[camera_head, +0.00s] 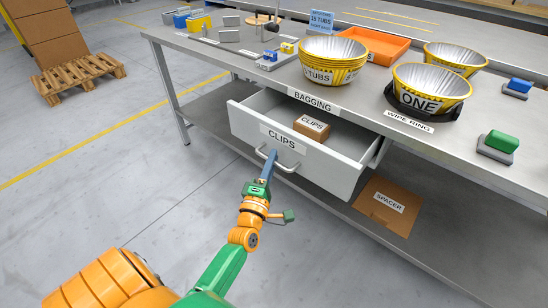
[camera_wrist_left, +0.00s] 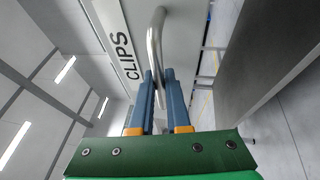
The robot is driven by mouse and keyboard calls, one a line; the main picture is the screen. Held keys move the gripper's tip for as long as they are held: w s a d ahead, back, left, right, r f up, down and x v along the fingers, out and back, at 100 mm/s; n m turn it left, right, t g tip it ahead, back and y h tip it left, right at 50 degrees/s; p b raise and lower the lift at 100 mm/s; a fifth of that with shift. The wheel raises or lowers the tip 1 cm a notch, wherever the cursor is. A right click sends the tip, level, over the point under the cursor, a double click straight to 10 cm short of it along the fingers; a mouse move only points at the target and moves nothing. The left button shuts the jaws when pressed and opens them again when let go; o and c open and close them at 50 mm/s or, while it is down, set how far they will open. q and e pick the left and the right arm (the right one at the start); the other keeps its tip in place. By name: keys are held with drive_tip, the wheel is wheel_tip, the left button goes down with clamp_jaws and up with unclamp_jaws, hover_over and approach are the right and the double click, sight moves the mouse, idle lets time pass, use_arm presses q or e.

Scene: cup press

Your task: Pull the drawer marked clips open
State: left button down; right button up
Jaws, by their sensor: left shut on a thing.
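The drawer marked CLIPS (camera_head: 340,172) is pulled out from under the table, and its inside shows. A small brown box labelled CLIPS (camera_head: 311,128) lies in it. The drawer's bar handle (camera_head: 290,166) is on its front; it also shows in the left wrist view (camera_wrist_left: 155,40). My left gripper (camera_head: 272,156) is at the left part of the handle. In the left wrist view its blue fingers (camera_wrist_left: 160,85) are shut on the bar, one on each side. My right gripper is in neither view.
The table (camera_head: 240,70) carries stacked tubs (camera_head: 332,75), a tub marked ONE (camera_head: 430,82), an orange tray (camera_head: 375,42) and a green-topped block (camera_head: 500,142). A SPACER box (camera_head: 388,205) lies on the lower shelf. The floor in front of the drawer is clear.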

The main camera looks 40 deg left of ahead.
use_arm(q)
drive_tip(key=shift+s, duration=0.2)
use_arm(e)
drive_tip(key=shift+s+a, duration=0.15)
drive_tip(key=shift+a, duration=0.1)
use_arm(q)
drive_tip(key=c, duration=0.9)
unclamp_jaws()
drive_tip(key=v, duration=0.7)
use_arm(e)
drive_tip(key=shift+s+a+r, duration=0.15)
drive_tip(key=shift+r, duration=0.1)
